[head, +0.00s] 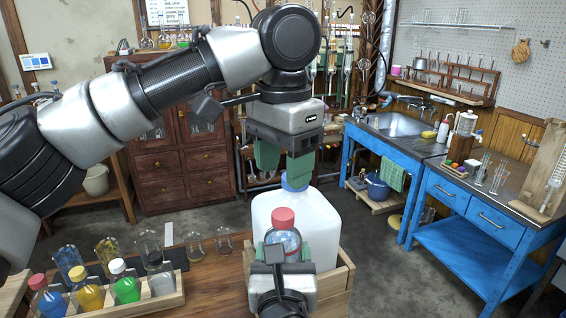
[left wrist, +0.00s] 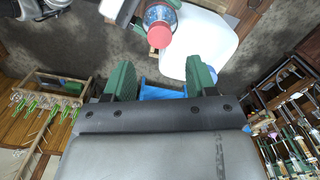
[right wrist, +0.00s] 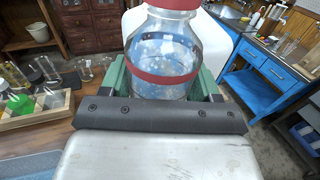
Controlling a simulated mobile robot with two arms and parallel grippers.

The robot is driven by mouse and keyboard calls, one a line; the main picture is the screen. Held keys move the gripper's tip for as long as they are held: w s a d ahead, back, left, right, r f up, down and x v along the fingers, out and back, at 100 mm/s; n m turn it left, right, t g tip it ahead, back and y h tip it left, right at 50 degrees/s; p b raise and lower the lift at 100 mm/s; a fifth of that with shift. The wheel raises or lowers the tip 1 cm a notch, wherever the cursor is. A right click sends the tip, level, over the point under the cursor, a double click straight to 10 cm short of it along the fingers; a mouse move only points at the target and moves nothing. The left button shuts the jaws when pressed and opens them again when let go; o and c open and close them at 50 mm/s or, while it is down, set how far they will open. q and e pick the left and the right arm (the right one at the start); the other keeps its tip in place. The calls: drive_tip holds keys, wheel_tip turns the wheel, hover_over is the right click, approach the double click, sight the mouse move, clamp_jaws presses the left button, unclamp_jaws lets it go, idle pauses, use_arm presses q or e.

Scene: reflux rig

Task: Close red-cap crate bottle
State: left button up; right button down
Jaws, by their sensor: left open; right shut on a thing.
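The red-cap bottle (head: 284,241) is clear with a red band and stands upright in front of a white jug. Its red cap (head: 283,218) sits on its top; how tight it is cannot be told. My right gripper (head: 284,264) is shut around the bottle body, which fills the right wrist view (right wrist: 165,55). My left gripper (head: 284,164) is open, its green fingers above and behind the red cap, near the jug's blue cap. In the left wrist view the red cap (left wrist: 159,35) lies beyond the fingertips, apart from them.
The white jug (head: 320,220) stands in a wooden crate (head: 342,278) directly behind the bottle. A wooden rack (head: 130,308) with several colour-capped bottles is at lower left, with glassware behind it. Blue benches (head: 455,200) stand at right across open floor.

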sight(283, 213)
idle(0.3)
use_arm(q)
drive_tip(key=shift+f, duration=3.95)
drive_tip(key=c, duration=0.9)
drive_tip(key=o, duration=1)
drive_tip(key=shift+o, duration=0.2)
wheel_tip(283, 213, up, 12)
